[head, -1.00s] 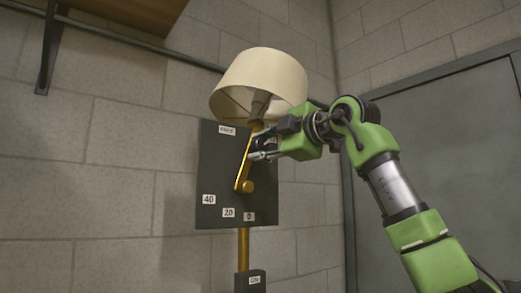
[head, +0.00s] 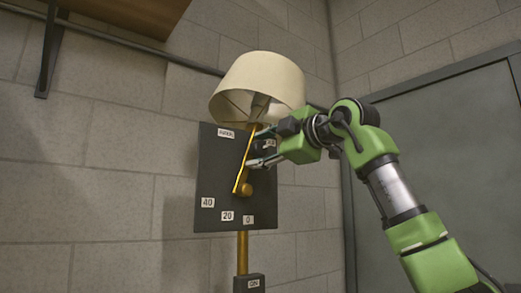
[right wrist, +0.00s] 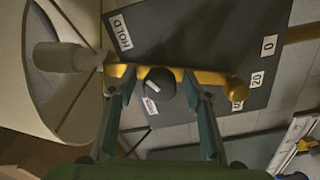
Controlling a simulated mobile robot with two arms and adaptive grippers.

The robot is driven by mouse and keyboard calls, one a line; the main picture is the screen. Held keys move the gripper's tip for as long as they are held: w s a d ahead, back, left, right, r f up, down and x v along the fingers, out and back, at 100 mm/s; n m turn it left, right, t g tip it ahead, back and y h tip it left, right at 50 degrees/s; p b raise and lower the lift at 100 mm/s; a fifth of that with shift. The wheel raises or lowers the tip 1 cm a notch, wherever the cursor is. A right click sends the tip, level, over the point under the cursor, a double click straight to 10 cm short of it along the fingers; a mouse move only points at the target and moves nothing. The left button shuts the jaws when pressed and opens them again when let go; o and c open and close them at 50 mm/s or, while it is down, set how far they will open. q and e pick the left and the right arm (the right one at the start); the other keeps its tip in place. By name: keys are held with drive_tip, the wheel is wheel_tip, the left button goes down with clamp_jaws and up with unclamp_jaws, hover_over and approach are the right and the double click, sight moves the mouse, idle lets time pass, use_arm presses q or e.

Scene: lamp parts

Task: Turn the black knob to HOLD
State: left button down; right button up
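The black knob (right wrist: 157,83) sits on the dark panel (right wrist: 190,35), with a pale line across its face. In the right wrist view the line slants up to the right, not towards the HOLD label (right wrist: 121,32). My right gripper (right wrist: 157,76) is open, one finger on each side of the knob; I cannot tell whether they touch it. In the head view my right gripper (head: 259,147) is at the panel (head: 212,185) and the knob is hard to make out. The HOLD label (head: 226,133) is at the panel's upper left. My left gripper is not in view.
A brass bar (right wrist: 215,77) runs across the panel beside the knob; in the head view the bar (head: 243,165) stands tilted. A cream lampshade (head: 258,80) is just above. A small white label (right wrist: 150,105) lies by the knob. The 0 label (head: 248,219) is low on the panel.

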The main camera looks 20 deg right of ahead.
drive_tip(key=v, duration=1.2)
idle(0.4)
